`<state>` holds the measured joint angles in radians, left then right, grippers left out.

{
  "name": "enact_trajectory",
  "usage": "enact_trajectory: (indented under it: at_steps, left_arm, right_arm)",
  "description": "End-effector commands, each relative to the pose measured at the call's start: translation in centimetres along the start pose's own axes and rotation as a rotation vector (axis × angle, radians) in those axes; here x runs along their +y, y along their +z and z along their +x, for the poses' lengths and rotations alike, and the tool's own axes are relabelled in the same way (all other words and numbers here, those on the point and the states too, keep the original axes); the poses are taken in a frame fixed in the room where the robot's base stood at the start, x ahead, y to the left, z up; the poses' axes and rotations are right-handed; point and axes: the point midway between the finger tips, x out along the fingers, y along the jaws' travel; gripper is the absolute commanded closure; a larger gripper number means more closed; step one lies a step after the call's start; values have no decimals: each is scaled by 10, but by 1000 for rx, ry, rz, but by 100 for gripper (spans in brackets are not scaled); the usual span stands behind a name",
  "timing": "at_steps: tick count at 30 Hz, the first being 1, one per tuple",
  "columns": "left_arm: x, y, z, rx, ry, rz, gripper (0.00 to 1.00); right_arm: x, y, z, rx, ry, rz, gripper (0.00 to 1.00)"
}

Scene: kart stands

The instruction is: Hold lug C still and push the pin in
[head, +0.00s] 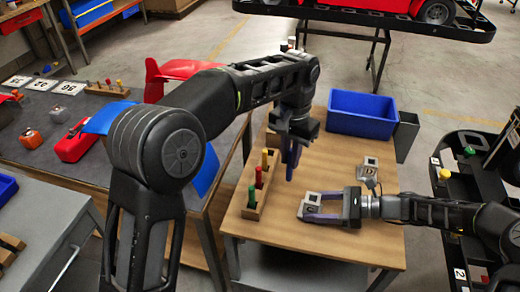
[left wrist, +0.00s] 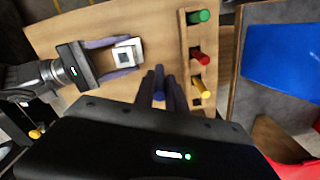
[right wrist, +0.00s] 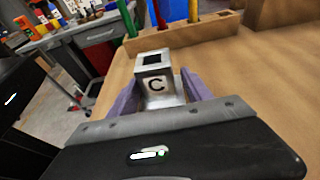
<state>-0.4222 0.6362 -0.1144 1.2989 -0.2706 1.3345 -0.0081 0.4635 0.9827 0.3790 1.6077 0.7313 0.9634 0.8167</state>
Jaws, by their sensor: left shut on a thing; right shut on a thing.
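Lug C (head: 312,200) is a grey block with a square dark hole on top; its letter C shows in the right wrist view (right wrist: 158,85). My right gripper (head: 322,208) is shut around it near the table's front. My left gripper (head: 291,168) points down above the table, behind and left of lug C. It is shut on a blue pin (left wrist: 158,80), which shows between the fingers in the left wrist view. The pin is apart from the lug. In the head view I cannot tell the pin from the fingers.
A wooden rack (head: 250,210) with green, red and yellow pins stands left of lug C. Another lug, marked D (head: 370,163), stands behind my right gripper. A blue bin (head: 361,112) and a dark bin (head: 406,135) are at the back.

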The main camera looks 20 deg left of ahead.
Motion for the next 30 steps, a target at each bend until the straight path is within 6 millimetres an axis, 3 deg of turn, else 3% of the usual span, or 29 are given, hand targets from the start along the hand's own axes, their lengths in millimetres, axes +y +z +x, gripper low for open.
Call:
enact_trajectory:
  at_steps: [3, 9, 30]
  left_arm:
    - [43, -4, -5, 2, -1, 68, 100]
    - [76, -4, -9, 0, -1, 120, 100]
    - [79, -3, -4, 0, -1, 123, 100]
  right_arm:
    - [0, 0, 0, 0, 0, 0, 78]
    - [0, 0, 0, 0, 0, 0, 78]
    - [0, 0, 0, 0, 0, 0, 78]
